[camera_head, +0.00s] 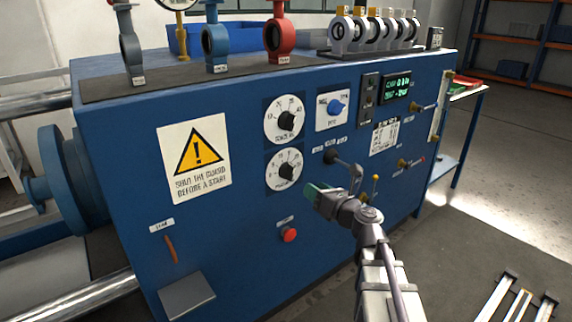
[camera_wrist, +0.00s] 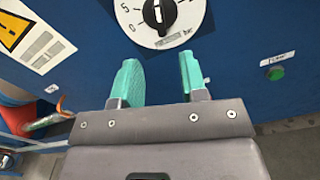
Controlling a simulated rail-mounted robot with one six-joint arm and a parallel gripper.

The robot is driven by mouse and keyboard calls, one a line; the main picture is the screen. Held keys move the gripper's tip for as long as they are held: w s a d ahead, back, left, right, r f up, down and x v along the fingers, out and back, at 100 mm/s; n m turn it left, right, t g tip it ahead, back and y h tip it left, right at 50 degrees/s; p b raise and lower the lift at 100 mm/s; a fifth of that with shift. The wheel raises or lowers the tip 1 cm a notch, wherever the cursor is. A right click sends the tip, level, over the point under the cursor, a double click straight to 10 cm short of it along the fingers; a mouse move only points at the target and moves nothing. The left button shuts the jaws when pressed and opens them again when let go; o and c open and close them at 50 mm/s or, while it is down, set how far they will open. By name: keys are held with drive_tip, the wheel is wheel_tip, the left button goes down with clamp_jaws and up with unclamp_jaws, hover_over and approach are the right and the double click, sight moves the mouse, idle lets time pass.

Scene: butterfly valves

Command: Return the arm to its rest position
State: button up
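My gripper (camera_head: 314,190) is in front of the blue machine's front panel, just below and right of the lower white dial (camera_head: 285,170). In the wrist view my gripper (camera_wrist: 160,82) shows two teal fingers standing apart with nothing between them. The black knob (camera_wrist: 159,14) of a white dial lies just beyond the fingertips; I cannot tell how close they are to the panel. My arm reaches in from the lower right in the head view.
The blue machine (camera_head: 105,150) carries valves on top, a red button (camera_head: 289,235), a black lever (camera_head: 342,160) and small brass handles near the arm. Metal rails (camera_head: 515,300) lie on the floor at right; the floor beyond is clear.

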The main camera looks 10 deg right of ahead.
drive_tip(key=s+a+f+n+g+h, duration=0.2)
drive_tip(key=s+f+n+g+h, duration=0.2)
drive_tip(key=s+f+n+g, duration=0.9)
drive_tip(key=s+a+f+n+g+h, duration=0.35)
drive_tip(key=s+n, duration=0.25)
drive_tip(key=n, duration=1.5)
wheel_tip(320, 180, up, 30)
drive_tip(key=p, duration=3.1)
drive_tip(key=shift+w+a+r+n, duration=0.2)
drive_tip(key=shift+a+n, duration=0.1)
drive_tip(key=shift+a, duration=0.1)
